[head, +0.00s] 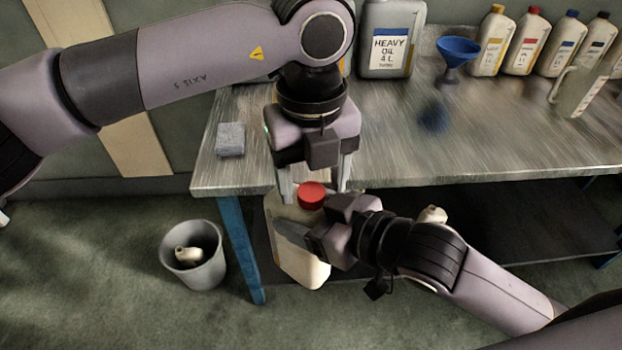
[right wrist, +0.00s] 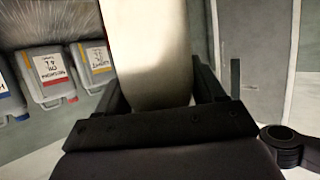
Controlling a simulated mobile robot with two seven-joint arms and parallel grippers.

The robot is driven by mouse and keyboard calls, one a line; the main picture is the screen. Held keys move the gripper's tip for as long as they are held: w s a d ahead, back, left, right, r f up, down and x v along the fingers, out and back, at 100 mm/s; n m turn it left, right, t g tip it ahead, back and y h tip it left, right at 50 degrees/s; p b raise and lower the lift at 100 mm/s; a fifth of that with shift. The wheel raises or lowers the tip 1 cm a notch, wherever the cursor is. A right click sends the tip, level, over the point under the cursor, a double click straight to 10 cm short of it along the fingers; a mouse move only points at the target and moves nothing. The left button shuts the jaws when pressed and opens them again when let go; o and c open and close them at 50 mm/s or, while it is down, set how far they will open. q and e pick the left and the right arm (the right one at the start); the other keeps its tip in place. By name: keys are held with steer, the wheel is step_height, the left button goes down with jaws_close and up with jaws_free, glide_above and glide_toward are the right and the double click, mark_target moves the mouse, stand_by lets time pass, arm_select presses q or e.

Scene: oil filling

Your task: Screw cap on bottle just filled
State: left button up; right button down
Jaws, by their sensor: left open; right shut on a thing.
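A cream bottle (head: 305,272) with a red cap (head: 311,194) at its top is held in front of the table's front edge. My right gripper (head: 292,236) is shut on the bottle's body; the bottle also fills the middle of the right wrist view (right wrist: 148,55) between the fingers. My left gripper (head: 315,186) points down from above with its fingers apart, one on either side of the cap. I cannot tell whether they touch it, or how far the cap is screwed on.
On the metal table (head: 390,150) stand a heavy oil jug (head: 390,40), a blue funnel (head: 458,52), several capped bottles (head: 525,45) and a clear measuring jug (head: 578,90). A grey sponge (head: 231,139) lies at the left. A bin (head: 195,262) stands on the floor.

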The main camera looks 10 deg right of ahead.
arm_select(q)
step_height(320, 180, up, 4)
steer(key=shift+f, duration=0.2)
steer(key=shift+c, duration=0.3)
steer(key=r+n, duration=0.1)
steer(key=n, duration=0.1)
steer(key=shift+r+n, duration=0.2)
steer(key=shift+n, duration=0.1)
step_height(320, 180, up, 2)
steer(key=n, duration=0.4)
steer(key=shift+f, duration=4)
steer(key=c, duration=1.1)
